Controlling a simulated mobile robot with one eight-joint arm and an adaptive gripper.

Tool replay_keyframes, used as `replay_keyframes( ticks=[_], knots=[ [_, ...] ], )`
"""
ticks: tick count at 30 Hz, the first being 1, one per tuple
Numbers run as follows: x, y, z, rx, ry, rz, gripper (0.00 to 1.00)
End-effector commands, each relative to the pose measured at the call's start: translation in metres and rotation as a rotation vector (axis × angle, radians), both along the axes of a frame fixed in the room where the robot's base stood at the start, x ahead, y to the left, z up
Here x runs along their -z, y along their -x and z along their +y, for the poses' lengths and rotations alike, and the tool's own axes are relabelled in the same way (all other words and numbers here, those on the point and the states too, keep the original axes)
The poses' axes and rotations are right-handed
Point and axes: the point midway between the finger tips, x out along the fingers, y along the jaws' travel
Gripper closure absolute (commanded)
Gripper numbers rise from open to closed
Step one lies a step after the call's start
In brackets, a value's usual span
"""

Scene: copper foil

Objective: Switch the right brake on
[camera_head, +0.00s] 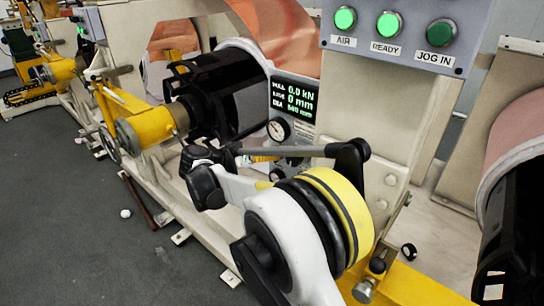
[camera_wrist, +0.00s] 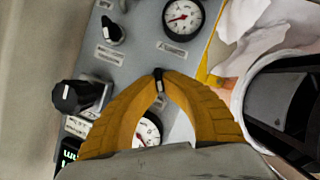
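In the wrist view my gripper (camera_wrist: 158,78) has its two orange fingers arched together. Their tips close on a small black knob (camera_wrist: 158,84) with a white mark, on the grey control panel (camera_wrist: 135,62). A label (camera_wrist: 159,103) shows between the fingers. A second black knob (camera_wrist: 113,32) with its own label (camera_wrist: 109,55) sits up and left, clear of the fingers. The label words are too small to read, so I cannot tell which knob is the right brake. In the head view my arm mostly hides the gripper and the panel's lower part.
Two gauges (camera_wrist: 183,16) (camera_wrist: 148,130) and a large black knob (camera_wrist: 78,97) are close to the fingers. A black drum (camera_wrist: 285,115) is at the right. In the head view a display (camera_head: 293,99) reads 0.0 kN, and AIR and READY lamps (camera_head: 389,24) glow green.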

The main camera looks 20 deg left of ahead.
Motion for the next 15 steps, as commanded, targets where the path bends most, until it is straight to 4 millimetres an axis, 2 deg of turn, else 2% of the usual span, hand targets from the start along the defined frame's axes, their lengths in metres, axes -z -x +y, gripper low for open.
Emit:
replay_keyframes(
  ticks=[1,3,15],
  knots=[
    [0.0024,-0.0007,-0.003,0.006,-0.001,0.004,0.9],
    [0.002,-0.0008,-0.0028,0.006,-0.001,0.003,0.7],
    [-0.0021,0.0048,0.0031,0.0,-0.001,-0.001,0.7]
  ],
)
